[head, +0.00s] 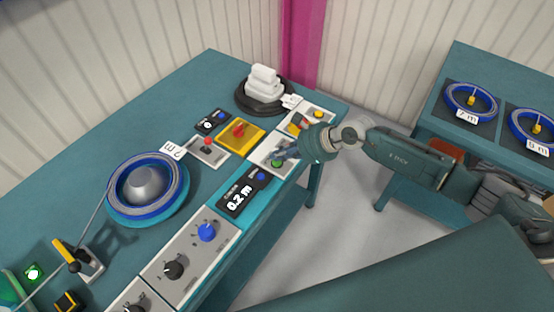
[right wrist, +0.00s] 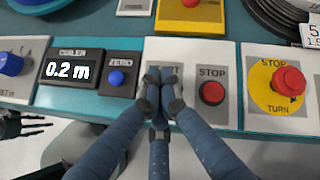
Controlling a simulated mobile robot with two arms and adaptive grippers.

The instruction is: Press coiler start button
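The coiler's start/stop panel (head: 266,153) is a light plate near the table's front edge. In the head view a green button (head: 278,163) shows on it, right by my right gripper (head: 285,155). In the right wrist view my right gripper (right wrist: 160,85) has its blue fingers drawn together over the start side of the panel, covering the button and most of its label. Whether the tips touch the button I cannot tell. The red STOP button (right wrist: 211,92) is just right of the fingers. Dark fingers, apparently of my left gripper (right wrist: 28,126), show at the left edge.
The coiler display (right wrist: 67,71) reads 0.2 m, beside a blue ZERO button (right wrist: 117,78). A red emergency stop (right wrist: 289,81) on yellow sits at the right. A blue-rimmed reel (head: 125,208) stands on the table. A second table (head: 455,68) holds coiled cables.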

